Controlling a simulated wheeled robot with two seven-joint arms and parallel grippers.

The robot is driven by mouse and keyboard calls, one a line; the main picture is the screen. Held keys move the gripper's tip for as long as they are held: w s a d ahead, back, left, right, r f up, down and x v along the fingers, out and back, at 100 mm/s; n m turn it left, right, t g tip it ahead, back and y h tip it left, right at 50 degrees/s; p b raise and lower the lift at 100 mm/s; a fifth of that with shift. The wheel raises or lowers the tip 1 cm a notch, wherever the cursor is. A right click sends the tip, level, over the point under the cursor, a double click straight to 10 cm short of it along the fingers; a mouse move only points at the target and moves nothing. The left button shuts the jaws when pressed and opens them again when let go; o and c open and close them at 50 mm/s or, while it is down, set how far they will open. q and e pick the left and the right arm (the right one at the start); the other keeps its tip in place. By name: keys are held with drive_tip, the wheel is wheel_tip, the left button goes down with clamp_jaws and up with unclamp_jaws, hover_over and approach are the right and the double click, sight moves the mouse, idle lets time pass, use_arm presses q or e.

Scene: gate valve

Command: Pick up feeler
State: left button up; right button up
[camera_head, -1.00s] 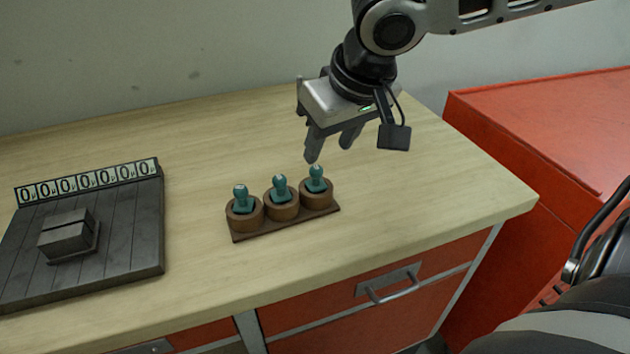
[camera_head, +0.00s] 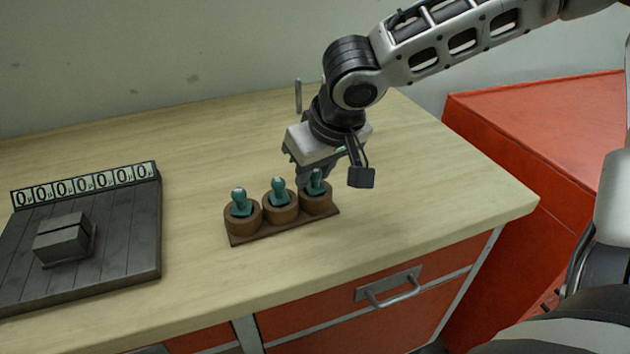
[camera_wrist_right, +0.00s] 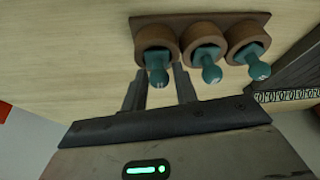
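Three teal round-headed pieces stand in brown cups on one brown rack (camera_head: 285,228); I take these as the feelers. The left one (camera_head: 241,203), the middle one (camera_head: 279,190) and the right one (camera_head: 318,181) show in the head view. My right gripper (camera_head: 311,184) is low over the right piece and partly hides it. In the right wrist view, the open fingers (camera_wrist_right: 160,83) reach toward the nearest teal piece (camera_wrist_right: 157,66), whose head shows between the two fingertips. I cannot tell whether they touch it. My left gripper is not in view.
A dark board (camera_head: 110,265) with a grey block (camera_head: 62,240) and a row of number dials (camera_head: 88,184) lies left of the rack. The wooden bench (camera_head: 420,210) is clear around the rack. A red cabinet (camera_head: 550,130) stands to the right.

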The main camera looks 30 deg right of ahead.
clamp_jaws()
